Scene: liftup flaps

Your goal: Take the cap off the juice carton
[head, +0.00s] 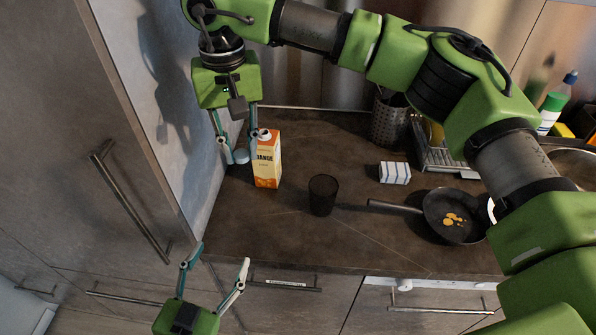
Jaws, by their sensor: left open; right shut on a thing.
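The juice carton (267,168), orange and white with dark lettering, stands upright on the dark worktop near the left wall. A pale spout opening shows on its top. My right gripper (240,157) hangs down from above, just left of the carton. It is shut on a small pale blue-white round thing, which looks like the cap (241,156). The cap appears apart from the spout. The right finger overlaps the carton's left edge, and I cannot tell whether they touch. My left gripper (220,257) is open and empty, low in front of the drawers.
A dark cup (322,195) stands right of the carton. Farther right are a striped box (395,173) and a frying pan (455,217) with food. A utensil holder (388,120) stands behind. My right arm crosses above. The front left worktop is clear.

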